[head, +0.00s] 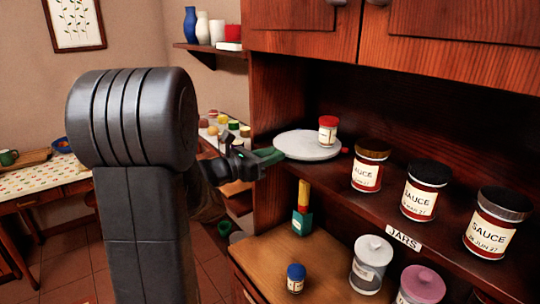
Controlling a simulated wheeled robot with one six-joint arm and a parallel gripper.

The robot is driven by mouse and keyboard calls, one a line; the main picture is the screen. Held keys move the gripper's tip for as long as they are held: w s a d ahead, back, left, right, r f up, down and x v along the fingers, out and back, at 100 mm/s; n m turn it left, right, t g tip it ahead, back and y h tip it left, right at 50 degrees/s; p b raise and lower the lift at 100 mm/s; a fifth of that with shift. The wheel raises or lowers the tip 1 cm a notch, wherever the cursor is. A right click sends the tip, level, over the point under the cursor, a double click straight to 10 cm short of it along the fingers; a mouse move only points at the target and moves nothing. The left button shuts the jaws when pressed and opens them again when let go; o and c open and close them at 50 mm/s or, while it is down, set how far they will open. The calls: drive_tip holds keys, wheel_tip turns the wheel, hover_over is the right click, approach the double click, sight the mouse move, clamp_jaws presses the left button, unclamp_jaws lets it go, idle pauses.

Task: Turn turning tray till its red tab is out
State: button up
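The turning tray (302,147) is a pale round disc on the cupboard shelf. A small jar with a red lid (328,130) stands on it near its right side. A small red piece (345,150), likely the red tab, shows at the tray's right edge, towards the shelf's inside. My gripper (268,157) is at the tray's left edge, reaching in from the left. A green part lies between the dark gripper body and the rim; I cannot tell whether it is a finger or a tab. Whether the fingers are closed on anything is not clear.
Several sauce jars (418,190) stand along the shelf to the right of the tray, near its labelled front edge. Below, the counter (262,247) holds a green bottle (302,212), a blue-lidded jar (295,279) and canisters (370,266). Cupboard doors (303,27) hang above.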

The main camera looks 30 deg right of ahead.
clamp_jaws()
drive_tip(key=shift+w, duration=0.1)
drive_tip(key=w+d+m+g+y+p, duration=0.1)
drive_tip(key=w+m+g+p, duration=0.4)
drive_tip(key=g, duration=0.4)
drive_tip(key=shift+w+m+y, duration=0.3)
drive_tip(key=shift+w+m, duration=0.1)
drive_tip(key=shift+w, duration=0.45)
drive_tip(key=shift+d, duration=0.1)
drive_tip(key=shift+o, duration=1.7)
unclamp_jaws()
drive_tip(key=shift+w, duration=0.15)
